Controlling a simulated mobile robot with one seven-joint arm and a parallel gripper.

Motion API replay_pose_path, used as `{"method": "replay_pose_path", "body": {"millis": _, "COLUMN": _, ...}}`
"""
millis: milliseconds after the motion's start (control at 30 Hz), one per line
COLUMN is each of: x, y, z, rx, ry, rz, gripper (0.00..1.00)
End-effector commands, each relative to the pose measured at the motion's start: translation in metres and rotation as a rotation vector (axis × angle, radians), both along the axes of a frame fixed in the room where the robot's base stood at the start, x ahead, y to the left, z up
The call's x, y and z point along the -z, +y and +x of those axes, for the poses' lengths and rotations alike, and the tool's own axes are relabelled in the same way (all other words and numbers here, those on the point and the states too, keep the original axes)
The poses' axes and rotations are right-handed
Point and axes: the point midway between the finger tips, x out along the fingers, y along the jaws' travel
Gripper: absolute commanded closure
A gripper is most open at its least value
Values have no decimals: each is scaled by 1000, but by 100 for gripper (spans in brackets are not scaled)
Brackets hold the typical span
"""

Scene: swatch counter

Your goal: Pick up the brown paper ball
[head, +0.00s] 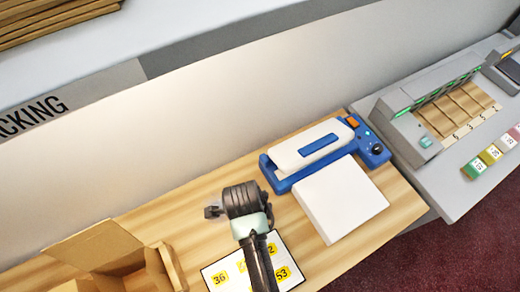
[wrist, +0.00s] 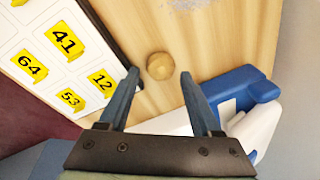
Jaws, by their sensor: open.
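The brown paper ball (wrist: 159,66) is small, round and tan. In the wrist view it rests on the wooden counter (wrist: 130,20), between the numbered white board and the blue-and-white device. My gripper (wrist: 159,76) is open and empty. In the picture its two fingertips stand left and right of the ball, with the ball a little beyond the line between them. I cannot tell how high the fingers are above the counter. In the head view I cannot make out the ball; my arm covers that part of the counter.
The white board with yellow number labels (wrist: 30,45) lies close left in the wrist view. The blue-and-white device (head: 318,150) and a white slab (head: 340,200) are close by. An open cardboard box (head: 95,245) stands at lower left. A grey machine (head: 400,120) is at right.

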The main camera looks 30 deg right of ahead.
Motion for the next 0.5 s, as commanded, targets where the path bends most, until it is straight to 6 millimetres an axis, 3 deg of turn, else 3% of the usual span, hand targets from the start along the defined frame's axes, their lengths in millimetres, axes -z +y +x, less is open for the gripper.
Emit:
{"method": "replay_pose_path", "body": {"millis": 200, "x": 27, "y": -5, "z": 0, "rx": 0, "ry": 2, "rz": 1, "gripper": 35}}
{"method": "replay_pose_path", "body": {"millis": 500, "x": 32, "y": -6, "z": 1, "rx": 0, "ry": -1, "rz": 0, "gripper": 35}}
